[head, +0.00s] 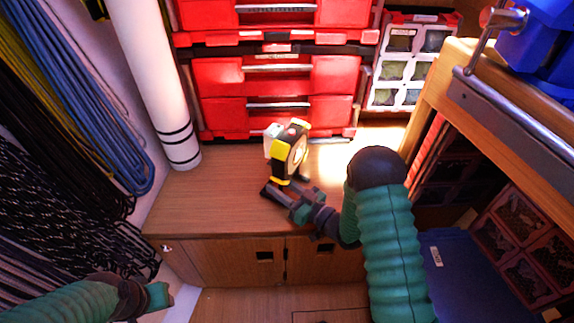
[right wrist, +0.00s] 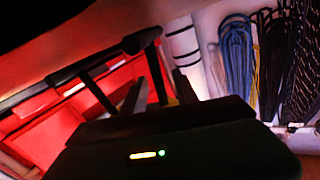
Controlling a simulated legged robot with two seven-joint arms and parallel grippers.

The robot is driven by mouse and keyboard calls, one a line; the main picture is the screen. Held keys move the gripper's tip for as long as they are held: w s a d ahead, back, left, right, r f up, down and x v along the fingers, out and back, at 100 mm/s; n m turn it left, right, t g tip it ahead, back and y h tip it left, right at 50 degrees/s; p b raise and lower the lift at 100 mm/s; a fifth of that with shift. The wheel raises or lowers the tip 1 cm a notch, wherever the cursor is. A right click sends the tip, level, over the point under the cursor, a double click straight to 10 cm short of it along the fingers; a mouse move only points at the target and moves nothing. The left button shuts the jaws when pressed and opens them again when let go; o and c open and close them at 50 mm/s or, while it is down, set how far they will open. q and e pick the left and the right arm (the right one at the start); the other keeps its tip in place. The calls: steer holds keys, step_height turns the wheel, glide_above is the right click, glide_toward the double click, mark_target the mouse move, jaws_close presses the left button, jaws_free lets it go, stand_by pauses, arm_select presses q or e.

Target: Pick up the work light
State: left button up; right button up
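In the right wrist view the dark fingers (right wrist: 128,95) stand apart, and I cannot make out the lamp clearly there. My left gripper (head: 158,295) is at the lower left, away from the lamp; its fingers are not clear.
Red drawer boxes (head: 280,80) stand behind the lamp. A white tube (head: 152,75) stands at the left, beside coiled lines (head: 85,85). A wooden frame (head: 510,130) with a metal rail is at the right. The bench top (head: 205,205) left of the lamp is clear.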

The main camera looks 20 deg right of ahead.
jaws_close()
stand_by(1.1)
steer(key=shift+r, duration=0.1)
